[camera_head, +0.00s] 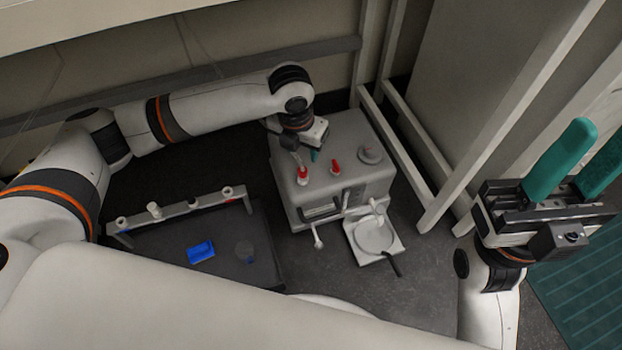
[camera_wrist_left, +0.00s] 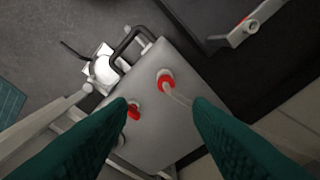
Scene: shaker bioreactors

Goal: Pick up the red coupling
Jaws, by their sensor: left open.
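Two red couplings stand on top of a grey box-shaped device. One red coupling (camera_head: 302,174) is on the left in the head view and has a pale tube in the wrist view (camera_wrist_left: 166,80). The other red coupling (camera_head: 336,168) is to its right; in the left wrist view it (camera_wrist_left: 134,112) shows beside the left-hand fingertip. My left gripper (camera_head: 314,154) is above the device, its teal fingers open and empty in the left wrist view (camera_wrist_left: 163,102). My right gripper (camera_head: 590,150) is at the far right, its teal fingers apart with nothing between them.
A dark tray (camera_head: 225,265) with a pale rail (camera_head: 180,211) and a blue piece (camera_head: 200,252) lies left. White frame posts (camera_head: 408,160) stand right of the device.

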